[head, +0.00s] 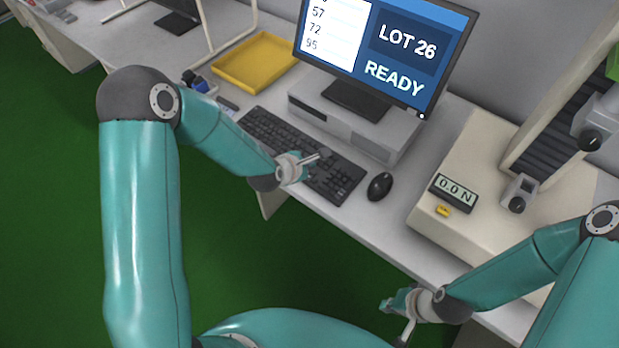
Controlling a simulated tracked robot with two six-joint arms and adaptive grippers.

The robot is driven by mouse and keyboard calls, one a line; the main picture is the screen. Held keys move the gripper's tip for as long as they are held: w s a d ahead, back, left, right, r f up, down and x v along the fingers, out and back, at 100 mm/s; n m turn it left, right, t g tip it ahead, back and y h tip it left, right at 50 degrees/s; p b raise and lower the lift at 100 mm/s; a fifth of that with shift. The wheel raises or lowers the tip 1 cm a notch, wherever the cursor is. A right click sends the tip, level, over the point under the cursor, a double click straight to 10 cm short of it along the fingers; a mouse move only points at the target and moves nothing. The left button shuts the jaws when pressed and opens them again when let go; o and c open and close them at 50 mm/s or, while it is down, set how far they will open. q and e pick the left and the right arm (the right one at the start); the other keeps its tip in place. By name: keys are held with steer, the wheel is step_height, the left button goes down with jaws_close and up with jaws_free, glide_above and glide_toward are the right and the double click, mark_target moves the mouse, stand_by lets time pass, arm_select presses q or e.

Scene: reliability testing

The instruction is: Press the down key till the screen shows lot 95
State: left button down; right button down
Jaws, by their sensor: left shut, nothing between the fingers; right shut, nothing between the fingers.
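The screen (395,30) stands at the back of the desk and reads LOT 26 and READY. A list at its left shows 57, 72 and 95 at the bottom; the top of the list is cut off. The black keyboard (265,128) lies in front of it. My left gripper (322,156) is shut and empty over the right part of the keyboard. I cannot tell whether it touches a key, and the down key cannot be made out. My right gripper (404,338) is shut and empty, low at the desk's front edge, away from the keyboard.
A black mouse (380,186) lies right of the keyboard. A grey computer case (345,125) stands under the screen. A yellow tray (256,62) lies at the back left. A test machine with a 0.0 N display (452,190) stands at the right.

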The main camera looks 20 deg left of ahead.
arm_select(q)
steer(key=shift+f+b, duration=1.45)
steer(key=shift+f, duration=0.1)
steer(key=shift+f+b, duration=0.3)
steer(key=shift+b, duration=0.45)
steer(key=shift+f+b, duration=0.4)
steer(key=shift+b, duration=0.2)
stand_by(0.7)
stand_by(0.3)
steer(key=shift+r, duration=0.85)
